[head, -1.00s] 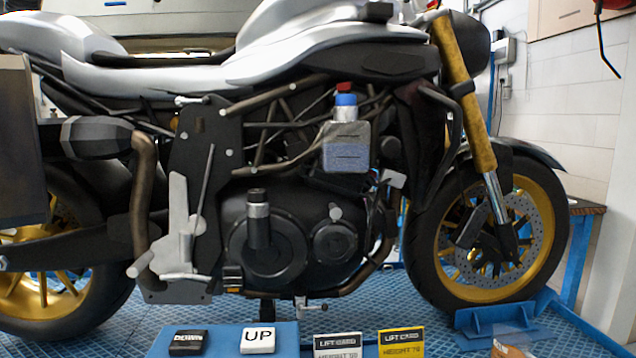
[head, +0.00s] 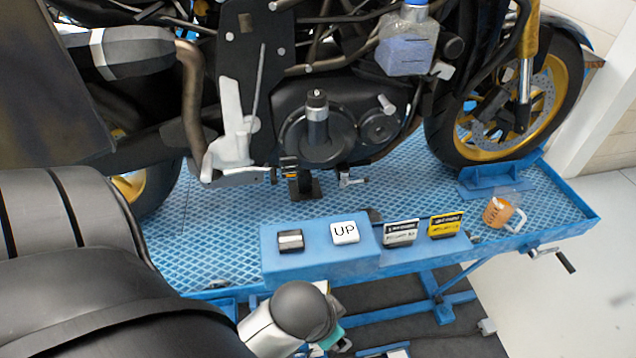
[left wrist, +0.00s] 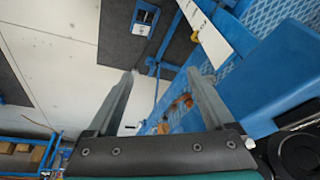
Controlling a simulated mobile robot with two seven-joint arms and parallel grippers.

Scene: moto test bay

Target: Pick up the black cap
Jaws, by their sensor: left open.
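The black cap (head: 316,98) sits upright on top of a grey cylindrical neck on the motorcycle's engine, in the middle of the head view. I cannot make it out in the left wrist view. My left gripper (left wrist: 162,76) is open, its two fingers apart with nothing between them. In the head view my left arm comes in from the lower left. Its wrist is at the bottom, in front of the lift and well below the cap, and the fingers are mostly hidden there. My right gripper is not in view.
A blue control box (head: 325,262) with UP (head: 344,232) and dark (head: 291,240) buttons stands at the lift's front edge. A translucent bottle (head: 407,50) hangs above right.

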